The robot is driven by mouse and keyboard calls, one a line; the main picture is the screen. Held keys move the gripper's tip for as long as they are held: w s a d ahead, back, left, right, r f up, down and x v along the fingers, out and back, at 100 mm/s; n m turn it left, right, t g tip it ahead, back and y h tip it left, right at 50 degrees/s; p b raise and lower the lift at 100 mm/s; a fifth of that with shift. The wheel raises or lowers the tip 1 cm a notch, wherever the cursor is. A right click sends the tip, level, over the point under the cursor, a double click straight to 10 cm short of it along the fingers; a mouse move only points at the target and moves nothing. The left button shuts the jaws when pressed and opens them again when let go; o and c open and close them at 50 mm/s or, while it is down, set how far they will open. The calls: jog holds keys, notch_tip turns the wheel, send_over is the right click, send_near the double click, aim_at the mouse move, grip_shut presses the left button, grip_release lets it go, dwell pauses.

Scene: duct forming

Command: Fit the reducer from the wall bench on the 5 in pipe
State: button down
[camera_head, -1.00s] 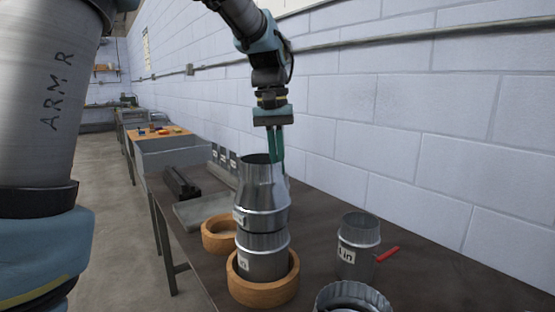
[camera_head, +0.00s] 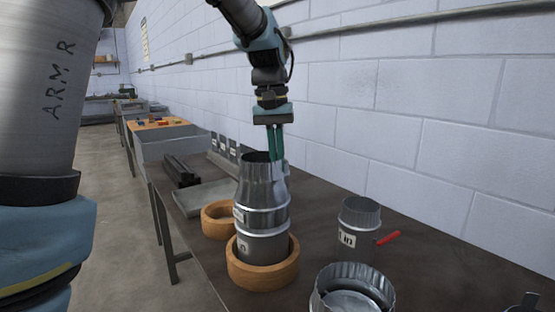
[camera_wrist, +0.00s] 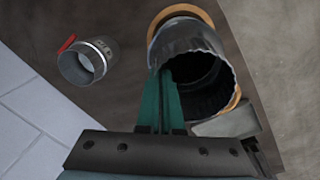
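The silver reducer (camera_head: 262,200) stands upright on top of a grey metal pipe (camera_head: 265,247), with its narrower end up. The pipe stands in a wooden ring (camera_head: 262,277) on the bench; its label is only partly readable. The reducer's lower edge is down around the pipe's top; I cannot tell how deep the overlap is. My gripper (camera_head: 278,167) points down from above, its green fingers shut on the right side of the reducer's upper rim. In the wrist view, the fingers of my gripper (camera_wrist: 162,85) pinch the wall of the reducer (camera_wrist: 182,42); its opening is dark.
The dark bench (camera_head: 330,205) runs along the block wall (camera_head: 430,110). An empty wooden ring (camera_head: 219,222) sits behind the pipe. A wide metal piece (camera_head: 352,290) stands in front.

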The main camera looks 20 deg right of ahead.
jog(key=shift+f+b, duration=0.3)
jog(key=shift+f, duration=0.2)
dwell(0.4)
jog(key=c, duration=1)
grip_release()
notch_tip(320, 180, up, 11)
jog(key=b, duration=0.1)
jog(key=shift+w+a+f, duration=0.15)
jog(key=shift+w+a, duration=0.05)
jog(key=shift+a, duration=0.2)
